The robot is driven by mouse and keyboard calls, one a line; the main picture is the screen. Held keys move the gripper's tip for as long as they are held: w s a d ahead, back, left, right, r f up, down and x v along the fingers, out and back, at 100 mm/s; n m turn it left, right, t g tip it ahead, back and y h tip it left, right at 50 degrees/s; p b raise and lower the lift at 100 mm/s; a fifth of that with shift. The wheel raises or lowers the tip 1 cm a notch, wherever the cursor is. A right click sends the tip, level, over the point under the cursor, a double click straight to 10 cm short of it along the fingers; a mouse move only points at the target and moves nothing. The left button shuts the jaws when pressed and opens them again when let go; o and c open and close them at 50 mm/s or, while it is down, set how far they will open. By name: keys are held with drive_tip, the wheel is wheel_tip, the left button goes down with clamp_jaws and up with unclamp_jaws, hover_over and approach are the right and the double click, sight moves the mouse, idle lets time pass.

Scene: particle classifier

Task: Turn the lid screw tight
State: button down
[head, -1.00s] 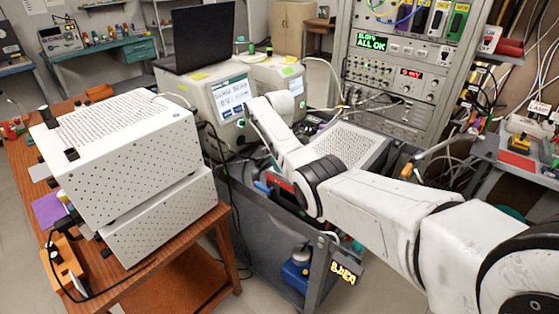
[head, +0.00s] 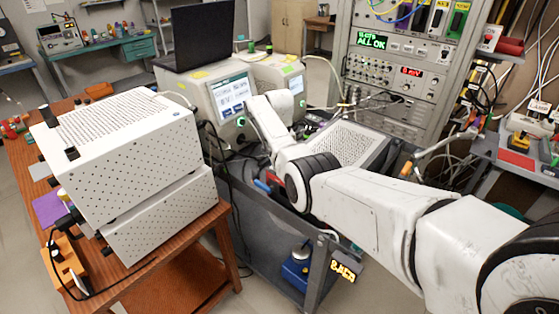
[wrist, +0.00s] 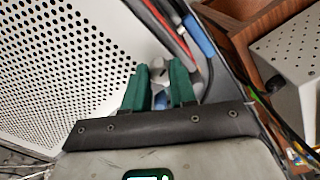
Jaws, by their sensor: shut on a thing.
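My gripper (wrist: 160,75) has two green fingers, shown in the wrist view. They are shut on a small grey round screw head (wrist: 158,66) that shows between their tips. The screw is at the edge of a white perforated lid (wrist: 60,60), which fills the left of the wrist view. In the head view the perforated lid (head: 350,144) lies on a unit on the grey cart, behind my arm. My gripper and the screw are hidden there by my arm links. The screw's lower part is hidden, so I cannot tell how deep it sits.
Red, black and blue cables or handles (wrist: 190,35) lie close beyond the fingertips. The grey cart (head: 270,225) stands beside a wooden table with stacked white perforated boxes (head: 125,155). A touchscreen instrument (head: 222,98) and an equipment rack (head: 400,70) stand behind.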

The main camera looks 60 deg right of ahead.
drive_tip(key=shift+m, duration=0.4)
drive_tip(key=c, duration=0.9)
unclamp_jaws()
wheel_tip(320, 180, up, 11)
drive_tip(key=b, duration=0.1)
drive_tip(key=shift+f, duration=0.15)
